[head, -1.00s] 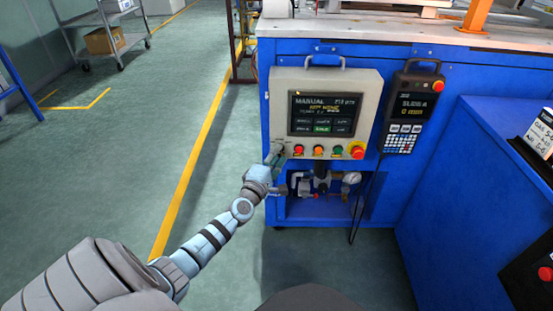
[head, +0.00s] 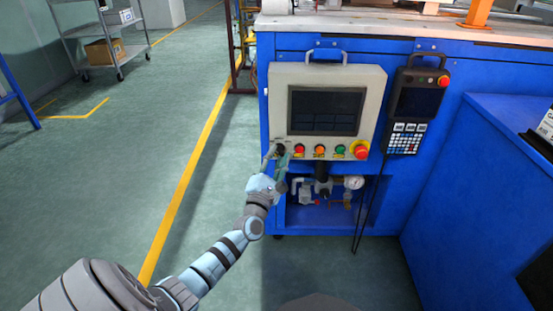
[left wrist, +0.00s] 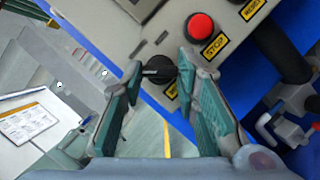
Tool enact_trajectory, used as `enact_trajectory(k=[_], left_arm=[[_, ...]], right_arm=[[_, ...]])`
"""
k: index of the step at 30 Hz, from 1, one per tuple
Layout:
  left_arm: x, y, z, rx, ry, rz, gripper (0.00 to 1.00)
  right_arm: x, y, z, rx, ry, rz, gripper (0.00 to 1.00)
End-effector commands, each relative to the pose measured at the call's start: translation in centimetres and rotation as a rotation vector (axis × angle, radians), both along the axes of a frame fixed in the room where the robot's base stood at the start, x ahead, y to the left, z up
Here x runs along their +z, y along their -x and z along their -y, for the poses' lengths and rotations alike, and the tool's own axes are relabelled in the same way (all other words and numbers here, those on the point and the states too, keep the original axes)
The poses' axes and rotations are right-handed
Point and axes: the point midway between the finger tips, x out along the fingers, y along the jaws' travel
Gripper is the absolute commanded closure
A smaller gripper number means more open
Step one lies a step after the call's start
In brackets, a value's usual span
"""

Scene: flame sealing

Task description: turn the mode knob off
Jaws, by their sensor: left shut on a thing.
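The mode knob (left wrist: 158,70) is a black knob at the lower left corner of the grey control panel (head: 275,100). In the left wrist view it lies between the fingertips of my left gripper (left wrist: 157,74), which is shut on it. In the head view my left gripper (head: 275,152) reaches the panel's lower left corner and partly hides the knob. The panel's screen (head: 326,111) is dark. The knob's label is partly covered by a finger. My right gripper is not in view.
Right of the knob is a red stop button (left wrist: 200,26), then several more buttons and a red emergency stop (head: 359,150). A pendant (head: 415,105) with a dark screen hangs at the right. Pipes and a gauge (head: 353,182) sit below the panel.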

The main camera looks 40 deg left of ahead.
Motion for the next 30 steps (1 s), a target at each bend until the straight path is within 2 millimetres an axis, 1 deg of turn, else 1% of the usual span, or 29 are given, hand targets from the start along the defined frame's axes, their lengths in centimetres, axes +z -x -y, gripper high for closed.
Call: enact_trajectory(k=[6, 18, 19, 22, 30], left_arm=[[-0.15, 0.01, 0.03, 0.000, 0.037, 0.025, 1.00], [-0.17, 0.01, 0.04, 0.000, 0.042, 0.028, 1.00], [-0.17, 0.01, 0.04, 0.000, 0.042, 0.028, 0.67], [-0.14, 0.00, 0.03, 0.000, 0.042, 0.028, 0.52], [-0.10, 0.03, 0.03, 0.000, 0.040, 0.029, 0.52]], right_arm=[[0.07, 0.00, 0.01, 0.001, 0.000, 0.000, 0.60], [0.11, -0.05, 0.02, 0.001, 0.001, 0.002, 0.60], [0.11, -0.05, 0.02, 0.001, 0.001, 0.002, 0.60], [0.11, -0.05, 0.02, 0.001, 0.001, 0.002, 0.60], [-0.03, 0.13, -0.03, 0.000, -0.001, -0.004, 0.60]])
